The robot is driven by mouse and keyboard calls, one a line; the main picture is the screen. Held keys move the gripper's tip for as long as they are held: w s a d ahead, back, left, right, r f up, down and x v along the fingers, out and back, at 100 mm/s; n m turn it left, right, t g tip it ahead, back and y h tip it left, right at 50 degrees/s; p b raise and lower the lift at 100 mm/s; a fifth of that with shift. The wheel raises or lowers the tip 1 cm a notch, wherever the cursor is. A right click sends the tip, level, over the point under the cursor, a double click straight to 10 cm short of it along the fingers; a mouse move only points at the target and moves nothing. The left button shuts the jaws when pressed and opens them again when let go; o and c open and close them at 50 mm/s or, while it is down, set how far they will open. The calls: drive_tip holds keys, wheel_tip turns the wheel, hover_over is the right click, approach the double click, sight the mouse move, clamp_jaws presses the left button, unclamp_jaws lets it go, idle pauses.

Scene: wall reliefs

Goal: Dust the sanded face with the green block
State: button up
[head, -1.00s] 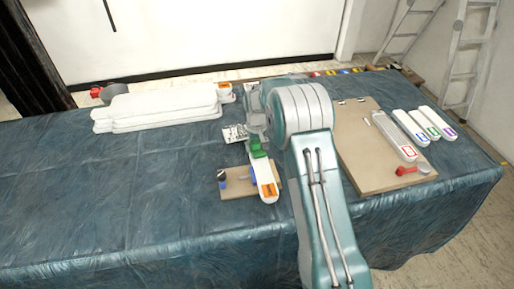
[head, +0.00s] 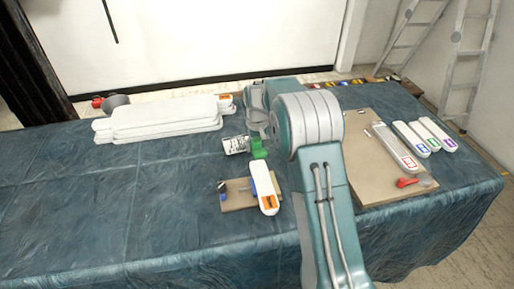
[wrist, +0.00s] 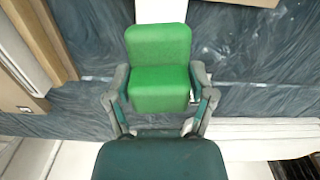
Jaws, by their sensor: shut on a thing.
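My gripper (wrist: 158,84) is shut on the green block (wrist: 158,50), with a finger on each side of it in the wrist view. In the head view the green block (head: 258,149) shows just left of my arm, beyond the far end of a white piece with an orange label (head: 265,188). The block looks apart from that piece. The white piece lies on a small tan board (head: 237,196), with a blue part against its side. I cannot tell its sanded face by texture. My arm hides most of the gripper in the head view.
A stack of white slabs (head: 160,118) lies at the back left. A printed card (head: 235,145) is beside the block. At right, a large tan board (head: 385,178) holds a red-labelled white piece (head: 393,147) and a red tool (head: 407,182). The cloth at front left is clear.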

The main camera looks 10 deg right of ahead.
sight(257, 140)
drive_tip(key=shift+r, duration=0.1)
drive_tip(key=shift+r, duration=1.45)
